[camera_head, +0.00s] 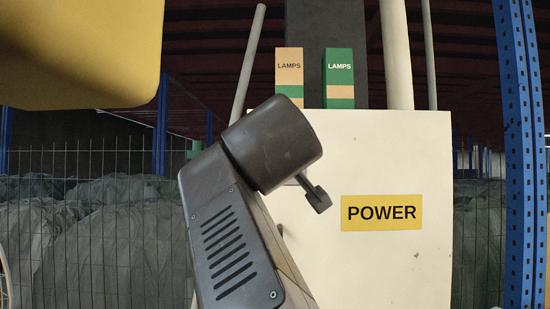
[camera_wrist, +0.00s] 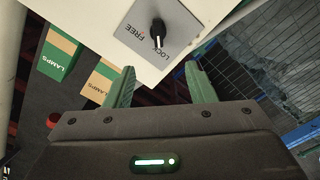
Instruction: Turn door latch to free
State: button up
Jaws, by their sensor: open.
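The door latch is a black knob (camera_wrist: 158,32) on a grey plate (camera_wrist: 180,35), marked FREE and LOCK, at the top of the wrist view. The knob's white mark points toward LOCK. The plate is on a cream cabinet (camera_head: 380,270) that bears a yellow POWER label (camera_head: 381,213). My gripper (camera_wrist: 160,70) is open, its two green fingers apart and empty. The knob appears beyond the fingertips, roughly between them, with no contact visible. In the head view my dark arm hides the gripper and the latch.
Two LAMPS boxes, tan (camera_head: 289,75) and green (camera_head: 339,78), stand on the cabinet. A small dark bar (camera_head: 315,193) shows before its front; I cannot tell what it belongs to. A blue rack post (camera_head: 522,150) stands at right, wire mesh (camera_head: 80,220) at left.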

jog(key=w+p, duration=0.3)
jog(key=w, duration=1)
jog(key=shift+d, duration=0.2)
jog(key=shift+w, duration=0.1)
jog(key=c, duration=1)
jog(key=shift+o, duration=0.2)
